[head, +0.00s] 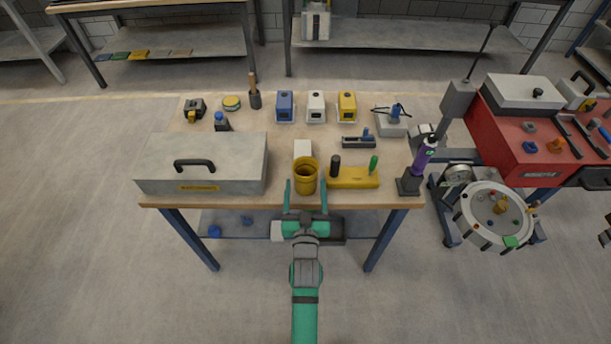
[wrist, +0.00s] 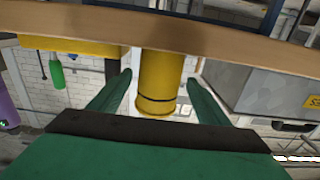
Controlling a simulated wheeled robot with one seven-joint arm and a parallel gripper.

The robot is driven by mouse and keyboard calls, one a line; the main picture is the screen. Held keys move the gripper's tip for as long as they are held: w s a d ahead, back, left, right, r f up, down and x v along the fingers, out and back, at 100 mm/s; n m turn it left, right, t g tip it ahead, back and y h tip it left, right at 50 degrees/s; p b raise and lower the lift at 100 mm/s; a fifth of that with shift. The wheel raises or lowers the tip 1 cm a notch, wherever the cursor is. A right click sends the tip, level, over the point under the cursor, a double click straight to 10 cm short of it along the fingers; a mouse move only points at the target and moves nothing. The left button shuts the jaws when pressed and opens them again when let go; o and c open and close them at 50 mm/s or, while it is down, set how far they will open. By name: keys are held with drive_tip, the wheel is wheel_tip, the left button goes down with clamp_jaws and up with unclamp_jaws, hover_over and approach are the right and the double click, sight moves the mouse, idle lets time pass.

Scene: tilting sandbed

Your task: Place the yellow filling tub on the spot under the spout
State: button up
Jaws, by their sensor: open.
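The yellow filling tub (head: 306,180) stands upright at the front edge of the workbench, its open top showing in the head view. My gripper (head: 306,184) is open, with one green finger on each side of the tub. In the wrist view the tub (wrist: 160,85) appears upside down between the spread fingers (wrist: 159,78), with a visible gap on both sides. I cannot tell how deep the fingers reach along it. I cannot clearly make out a spout or the spot under it.
A grey case (head: 225,165) stands left of the tub and a white block (head: 303,149) behind it. A yellow block with handles (head: 354,178) is close on the right. A round tray (head: 482,208) is beyond the bench.

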drive_tip(key=s, duration=0.4)
drive_tip(key=s+r+g, duration=0.1)
drive_tip(key=s+g, duration=0.1)
drive_tip(key=s, duration=3.3)
drive_tip(key=shift+s+g, duration=0.3)
drive_tip(key=shift+s, duration=0.1)
drive_tip(key=shift+o, duration=0.6)
drive_tip(key=shift+s+r, duration=0.25)
drive_tip(key=g, duration=0.2)
approach(306, 170)
drive_tip(key=x, duration=1)
drive_tip(key=shift+w, duration=0.3)
drive_tip(key=c, duration=1.3)
